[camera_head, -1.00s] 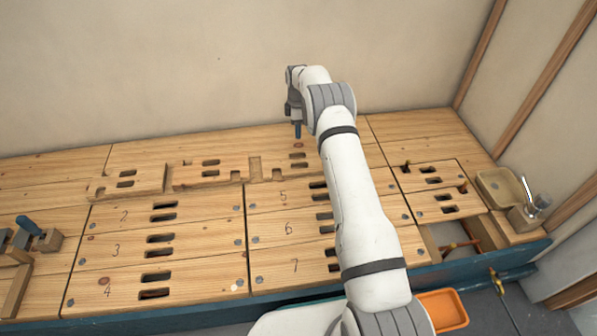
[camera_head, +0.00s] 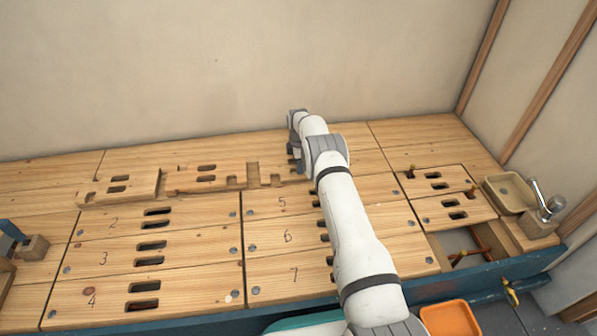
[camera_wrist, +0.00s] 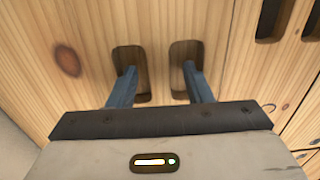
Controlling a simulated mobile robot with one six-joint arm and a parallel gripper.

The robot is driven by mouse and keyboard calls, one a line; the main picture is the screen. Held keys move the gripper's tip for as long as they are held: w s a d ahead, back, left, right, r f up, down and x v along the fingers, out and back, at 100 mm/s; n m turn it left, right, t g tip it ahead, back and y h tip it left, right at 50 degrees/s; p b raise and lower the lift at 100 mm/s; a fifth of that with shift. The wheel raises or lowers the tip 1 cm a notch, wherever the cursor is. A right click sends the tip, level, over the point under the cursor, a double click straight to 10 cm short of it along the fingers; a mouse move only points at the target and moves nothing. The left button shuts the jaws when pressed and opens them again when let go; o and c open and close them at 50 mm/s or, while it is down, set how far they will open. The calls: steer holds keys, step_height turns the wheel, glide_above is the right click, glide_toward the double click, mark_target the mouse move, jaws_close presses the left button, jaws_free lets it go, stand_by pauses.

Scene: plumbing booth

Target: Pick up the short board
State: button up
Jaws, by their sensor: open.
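In the wrist view my gripper (camera_wrist: 160,72) is open. One blue finger reaches into each of two rounded slots in a pale pine board (camera_wrist: 75,30) with a dark knot. This looks like the short board at the back of the bench, but its ends are largely hidden by my arm in the head view. The board lies flat in its place. In the head view my gripper (camera_head: 296,165) is down at that back row, and the slots there are hidden behind my arm.
Two other slotted short boards, the left one (camera_head: 120,186) and the middle one (camera_head: 207,178), lie in the same row. Numbered long boards (camera_head: 140,240) lie in front. At right are an open bay with copper pipe (camera_head: 480,240), a small basin (camera_head: 508,190) and an orange tray (camera_head: 450,318).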

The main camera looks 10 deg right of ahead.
steer(key=shift+c, duration=0.3)
jaws_close()
stand_by(0.3)
